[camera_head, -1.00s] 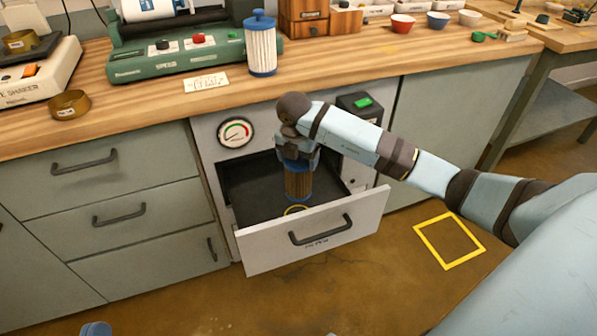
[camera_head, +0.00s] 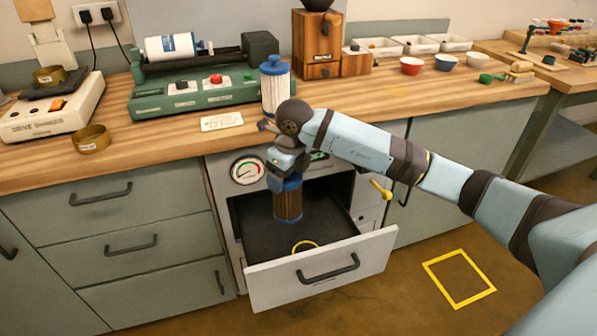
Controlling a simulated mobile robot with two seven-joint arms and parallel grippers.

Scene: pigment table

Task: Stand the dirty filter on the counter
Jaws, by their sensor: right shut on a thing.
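The dirty filter (camera_head: 288,205) is a brown pleated cylinder with blue end caps. It hangs upright under my right gripper (camera_head: 286,172), which is shut on its top. The filter is over the open drawer (camera_head: 320,272), in front of the pressure gauge panel. A clean white filter (camera_head: 274,88) with blue caps stands upright on the wooden counter (camera_head: 225,138), just behind my right wrist, which hides its lower right part. My left gripper is not in view.
A green machine (camera_head: 200,95) and a brass ring (camera_head: 91,138) stand further left. A yellow ring (camera_head: 304,246) lies in the drawer. Bare counter shows right of the clean filter.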

